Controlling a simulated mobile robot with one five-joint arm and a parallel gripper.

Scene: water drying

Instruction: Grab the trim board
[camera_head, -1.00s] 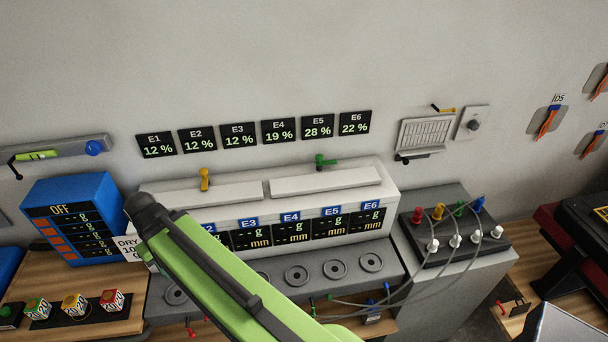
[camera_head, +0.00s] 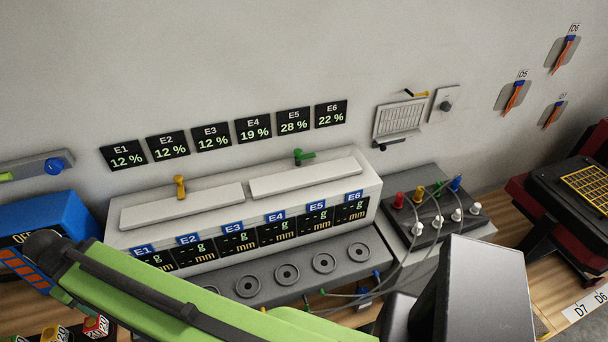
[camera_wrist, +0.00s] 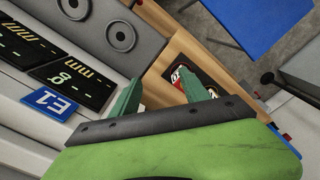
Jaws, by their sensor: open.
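No object is clearly labelled as a trim board, so I cannot tell which one it is. One candidate is the dark board with coloured knobs and white posts (camera_head: 440,217), lying on a grey cabinet at right of centre. In the wrist view, my gripper (camera_wrist: 160,93) is open, with its two green fingers apart and nothing held. It hangs beside the E1 end of the gauge bench, over a wooden top with red and white cubes (camera_wrist: 180,75). In the head view, my green arm crosses the lower left and my fingers are hidden.
The white gauge bench (camera_head: 240,202) has yellow and green levers on top and round sockets in front. Cables cross to the knob board. A blue box (camera_head: 50,217) stands at left. Labelled orange-tipped tools (camera_head: 513,97) hang at upper right. A black and red machine (camera_head: 575,185) stands at right.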

